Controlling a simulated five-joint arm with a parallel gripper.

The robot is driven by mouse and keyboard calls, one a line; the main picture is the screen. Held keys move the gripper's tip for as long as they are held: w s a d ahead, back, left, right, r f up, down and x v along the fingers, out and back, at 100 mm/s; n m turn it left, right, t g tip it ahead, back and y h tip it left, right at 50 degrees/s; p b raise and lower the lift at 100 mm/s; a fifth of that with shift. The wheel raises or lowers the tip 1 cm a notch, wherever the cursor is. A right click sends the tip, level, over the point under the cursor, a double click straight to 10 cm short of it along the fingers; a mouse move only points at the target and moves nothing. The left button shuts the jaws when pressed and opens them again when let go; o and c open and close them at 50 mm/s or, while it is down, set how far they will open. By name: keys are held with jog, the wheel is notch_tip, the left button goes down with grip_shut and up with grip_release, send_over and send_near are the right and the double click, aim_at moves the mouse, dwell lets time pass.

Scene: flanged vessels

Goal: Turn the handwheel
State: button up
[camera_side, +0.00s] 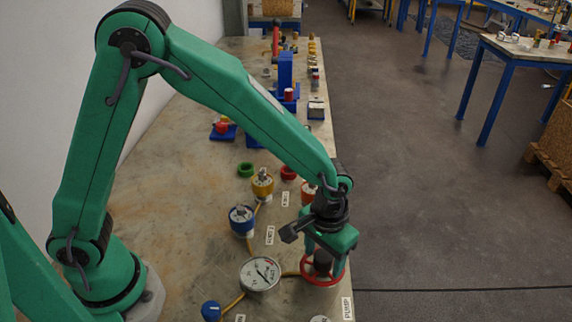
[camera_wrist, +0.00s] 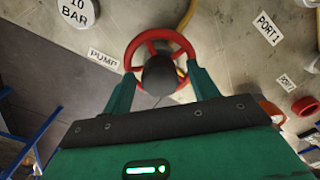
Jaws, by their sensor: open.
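The red handwheel (camera_side: 307,274) lies near the right edge of the bench, beside the PUMP label (camera_side: 347,308). It also shows in the wrist view (camera_wrist: 141,47) as a red rim with spokes and a dark round hub (camera_wrist: 160,76). My gripper (camera_side: 322,259) points down at the wheel from above. In the wrist view its two green fingers (camera_wrist: 160,88) stand apart, one on each side of the hub. I cannot tell whether they touch the hub or the rim. The fingers hide the near part of the wheel.
A pressure gauge (camera_side: 260,274) sits left of the wheel. A blue-ringed vessel (camera_side: 242,220) and a yellow one (camera_side: 262,184) stand farther back, with red and green rings near them. A blue knob (camera_side: 211,311) is at the front. The bench edge lies just right of the wheel.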

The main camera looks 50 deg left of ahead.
jog(key=c, duration=1)
jog(key=shift+m, duration=0.3)
jog(key=m, duration=0.8)
jog(key=shift+m, duration=0.3)
jog(key=m, duration=0.4)
jog(key=shift+m, duration=0.3)
jog(key=m, duration=0.4)
